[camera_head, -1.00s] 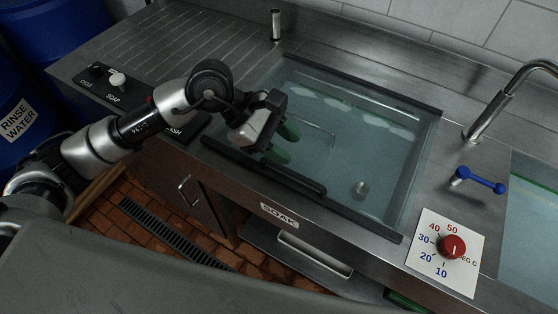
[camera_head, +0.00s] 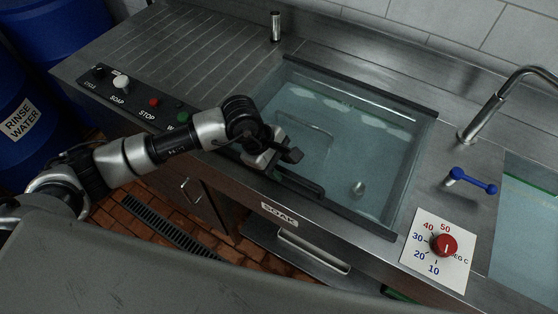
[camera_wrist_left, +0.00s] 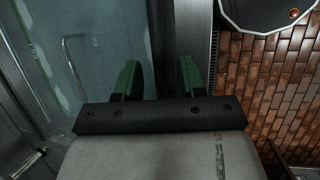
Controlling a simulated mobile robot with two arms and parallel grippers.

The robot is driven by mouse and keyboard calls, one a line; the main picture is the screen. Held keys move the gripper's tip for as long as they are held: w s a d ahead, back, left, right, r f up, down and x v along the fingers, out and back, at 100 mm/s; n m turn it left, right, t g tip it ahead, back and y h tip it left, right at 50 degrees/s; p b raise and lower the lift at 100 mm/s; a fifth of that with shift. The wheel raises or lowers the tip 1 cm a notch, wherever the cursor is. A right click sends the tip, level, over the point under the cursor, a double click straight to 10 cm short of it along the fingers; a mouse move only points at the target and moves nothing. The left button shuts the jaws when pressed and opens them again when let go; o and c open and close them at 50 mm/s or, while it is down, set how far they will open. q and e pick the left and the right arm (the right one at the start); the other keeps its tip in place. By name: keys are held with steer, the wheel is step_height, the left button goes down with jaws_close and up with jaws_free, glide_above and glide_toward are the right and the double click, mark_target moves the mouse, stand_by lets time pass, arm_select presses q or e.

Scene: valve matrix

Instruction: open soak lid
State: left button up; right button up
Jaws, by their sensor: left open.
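The soak lid is a clear glass panel (camera_head: 350,130) with dark rails, lying flat over the soak basin. A dark handle bar (camera_head: 300,184) runs along its front edge above the SOAK label (camera_head: 280,214). My left gripper (camera_head: 284,160) is over the left part of that front edge; its fingertips are hidden there. In the left wrist view its green fingers (camera_wrist_left: 160,78) are apart, with a dark bar (camera_wrist_left: 160,40) along the lid's front edge showing between them. I cannot tell whether they touch it. My right gripper is not in view.
A button panel (camera_head: 137,103) lies on the counter to the left. A blue tap lever (camera_head: 472,180), a faucet (camera_head: 493,110) and a red temperature knob (camera_head: 443,244) are on the right. A drawer handle (camera_head: 313,250) sits below the counter front.

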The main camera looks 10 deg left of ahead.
arm_select(q)
steer(key=shift+f, duration=0.15)
jaws_close()
steer(key=w+d+r+g+p, duration=0.1)
steer(key=w+r, duration=0.4)
steer(key=r, duration=0.7)
steer(key=w+d+r+g+p, duration=0.1)
steer(key=w+r, duration=0.5)
steer(key=r, duration=0.7)
steer(key=shift+d+n+y, duration=0.3)
steer(key=shift+d+y, duration=0.1)
steer(key=shift+d, duration=0.4)
steer(key=shift+w, duration=0.1)
